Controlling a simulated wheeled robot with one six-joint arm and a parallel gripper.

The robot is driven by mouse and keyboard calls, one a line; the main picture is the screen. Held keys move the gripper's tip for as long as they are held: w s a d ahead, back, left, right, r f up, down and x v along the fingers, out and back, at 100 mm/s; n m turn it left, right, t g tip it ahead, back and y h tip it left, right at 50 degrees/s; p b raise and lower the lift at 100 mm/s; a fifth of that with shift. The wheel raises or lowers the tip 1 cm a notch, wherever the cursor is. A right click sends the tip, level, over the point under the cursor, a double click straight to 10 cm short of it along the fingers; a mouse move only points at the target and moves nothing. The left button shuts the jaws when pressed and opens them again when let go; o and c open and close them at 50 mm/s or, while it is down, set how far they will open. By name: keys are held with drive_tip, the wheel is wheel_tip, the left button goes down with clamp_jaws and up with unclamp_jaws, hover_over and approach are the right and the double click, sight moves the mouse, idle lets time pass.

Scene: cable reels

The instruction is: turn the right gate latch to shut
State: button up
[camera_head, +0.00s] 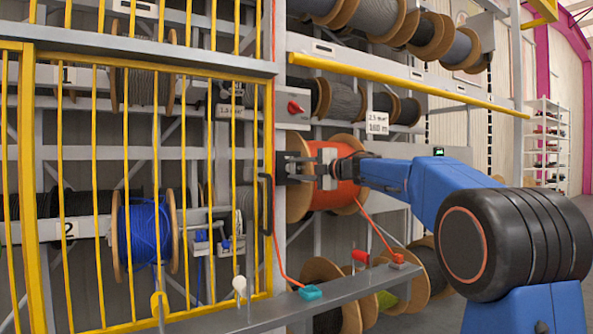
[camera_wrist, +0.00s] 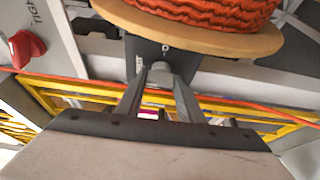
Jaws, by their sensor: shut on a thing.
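The yellow barred gate (camera_head: 150,62) fills the left of the head view, with a black handle (camera_head: 267,205) at its right edge. My gripper (camera_head: 284,168) reaches left to the grey post beside the gate, in front of the orange reel (camera_head: 345,188). In the wrist view my gripper (camera_wrist: 160,82) is shut on a small light-grey knob (camera_wrist: 159,70), which sits on a dark plate (camera_wrist: 145,58) with a white mark. The knob appears to be the latch. In the head view the fingers hide it, and its exact angle is unclear.
A red rotary knob (camera_head: 295,107) is on a grey box above my gripper; it also shows in the wrist view (camera_wrist: 25,48). A grey rail (camera_head: 340,292) crosses below. An orange cable (camera_wrist: 260,107) runs across close to the fingers. Yellow bar (camera_head: 400,80) stretches above my arm.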

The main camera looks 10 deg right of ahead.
drive_tip(key=o, duration=1.1)
drive_tip(key=shift+f, duration=0.1)
drive_tip(key=shift+c, duration=0.2)
drive_tip(key=v, duration=1.7)
drive_tip(key=shift+d, duration=0.2)
drive_tip(key=shift+s, duration=0.1)
